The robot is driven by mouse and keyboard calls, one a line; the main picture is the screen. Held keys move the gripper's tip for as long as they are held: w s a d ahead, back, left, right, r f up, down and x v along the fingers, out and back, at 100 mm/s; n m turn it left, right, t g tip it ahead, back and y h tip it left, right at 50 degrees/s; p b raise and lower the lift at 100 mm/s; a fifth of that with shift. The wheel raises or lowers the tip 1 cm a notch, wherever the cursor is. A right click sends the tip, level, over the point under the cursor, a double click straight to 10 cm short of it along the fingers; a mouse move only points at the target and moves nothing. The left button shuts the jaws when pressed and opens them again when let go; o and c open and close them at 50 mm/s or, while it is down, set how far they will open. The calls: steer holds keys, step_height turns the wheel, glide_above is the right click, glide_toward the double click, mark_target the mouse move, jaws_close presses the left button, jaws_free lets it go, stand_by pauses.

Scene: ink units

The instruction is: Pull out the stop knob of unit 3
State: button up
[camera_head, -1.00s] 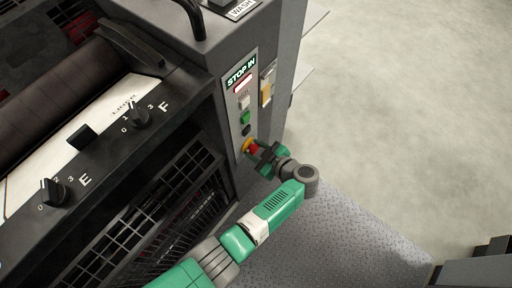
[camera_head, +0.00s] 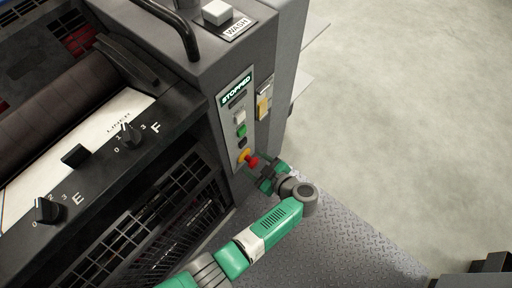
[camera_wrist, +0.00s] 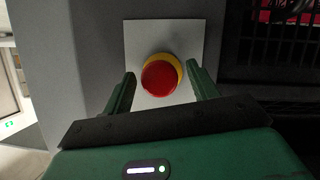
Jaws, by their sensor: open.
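The red stop knob (camera_head: 252,161) with its yellow collar (camera_head: 243,154) sits low on the unit's light control panel (camera_head: 228,124). The red head stands out from the collar. The panel's display (camera_head: 236,91) reads "STOPPED". My gripper (camera_head: 265,171) is just in front of the knob. In the wrist view, the red knob (camera_wrist: 160,76) shows between the two green fingers, with a gap on each side. The fingers are open and do not appear to touch it. The unit number is not readable.
White, green and black buttons (camera_head: 241,130) sit above the knob. A yellow-fronted box (camera_head: 263,106) is on the adjoining side face. Dials E (camera_head: 46,210) and F (camera_head: 130,135) are at left. Treadplate (camera_head: 330,240) lies below; open floor (camera_head: 400,100) is at right.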

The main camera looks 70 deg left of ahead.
steer(key=p+v, duration=0.1)
steer(key=v, duration=0.6)
steer(key=shift+w+d+p, duration=0.15)
steer(key=shift+d+p, duration=0.2)
steer(key=shift+p, duration=0.05)
steer(key=shift+r, duration=0.15)
